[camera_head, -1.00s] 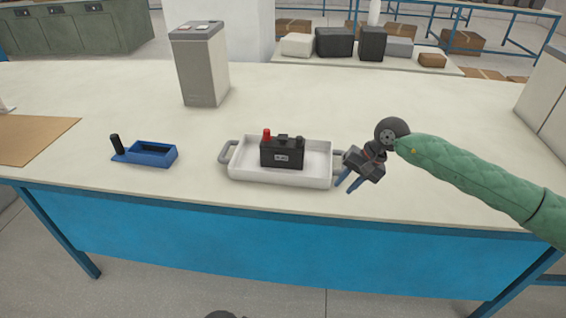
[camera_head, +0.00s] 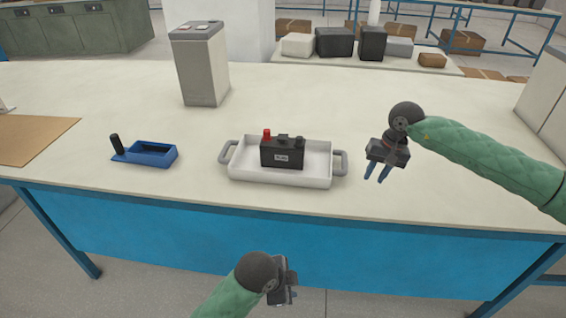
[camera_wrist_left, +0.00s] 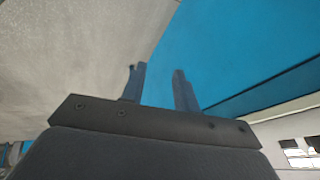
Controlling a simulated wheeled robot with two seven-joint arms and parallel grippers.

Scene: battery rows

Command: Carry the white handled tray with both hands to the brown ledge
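The white tray (camera_head: 237,168) with grey handles (camera_head: 225,152) sits on the cream table near its front edge. A black battery (camera_head: 282,155) with a red terminal stands in it. My right gripper (camera_head: 377,177) is above the table just right of the tray's right handle (camera_head: 341,162), apart from it, open and empty. My left gripper (camera_head: 288,281) is low in front of the table's blue front panel, away from the tray. The left wrist view shows its two fingers (camera_wrist_left: 160,85) apart with nothing between. The brown flat ledge (camera_head: 30,138) lies at the table's left.
A blue box with a black upright handle (camera_head: 150,153) stands between the brown ledge and the tray. A tall grey box (camera_head: 202,65) stands farther back. The cream tabletop (camera_head: 300,100) behind the tray is clear.

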